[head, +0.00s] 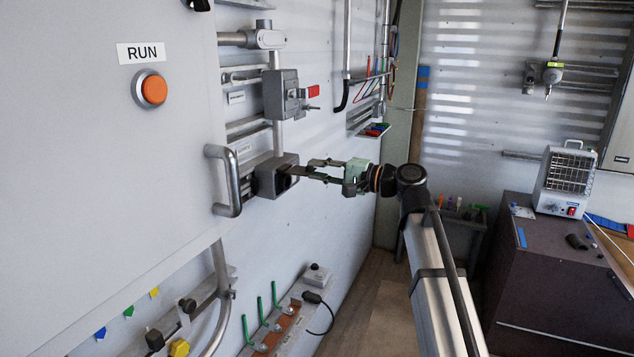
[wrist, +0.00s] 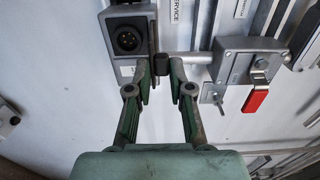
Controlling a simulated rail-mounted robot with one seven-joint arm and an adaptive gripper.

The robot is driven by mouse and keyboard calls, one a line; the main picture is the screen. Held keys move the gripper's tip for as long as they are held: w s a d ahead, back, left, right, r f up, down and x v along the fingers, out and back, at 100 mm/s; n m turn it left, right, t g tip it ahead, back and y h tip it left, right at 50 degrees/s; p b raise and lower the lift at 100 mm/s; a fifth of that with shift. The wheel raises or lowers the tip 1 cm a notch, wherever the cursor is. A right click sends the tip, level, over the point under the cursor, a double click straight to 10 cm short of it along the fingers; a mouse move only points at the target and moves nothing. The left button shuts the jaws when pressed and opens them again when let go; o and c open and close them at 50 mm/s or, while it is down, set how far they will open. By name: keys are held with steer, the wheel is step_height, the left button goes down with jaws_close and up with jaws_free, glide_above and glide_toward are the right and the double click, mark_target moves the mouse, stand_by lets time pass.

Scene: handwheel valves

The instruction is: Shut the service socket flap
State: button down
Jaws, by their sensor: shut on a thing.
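The service socket (head: 270,178) is a grey box on the wall, left of centre in the head view. In the wrist view its body (wrist: 121,22) shows a round dark multi-pin socket face, uncovered. The flap (wrist: 153,38) stands open, seen nearly edge-on along the right side of the socket face. My gripper (head: 311,169) reaches in from the right at the socket. In the wrist view my gripper's fingertips (wrist: 163,66) are closed on a small dark part beside the flap, which looks like its tab. The fingers hide part of the flap.
A grey switch box (head: 281,94) with a red tag sits above the socket. A metal door handle (head: 228,180) stands out close to its left. An orange RUN button (head: 153,90) is at upper left. The wall to the right of the socket is mostly clear.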

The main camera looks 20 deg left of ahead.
mark_target(300, 171)
step_height(300, 171, down, 3)
steer(key=y+b, duration=0.4)
steer(key=b, duration=0.4)
steer(key=shift+a+t, duration=0.1)
steer(key=shift+t, duration=0.2)
steer(key=c, duration=1.1)
jaws_free()
steer(key=v, duration=1.2)
steer(key=shift+f, duration=0.1)
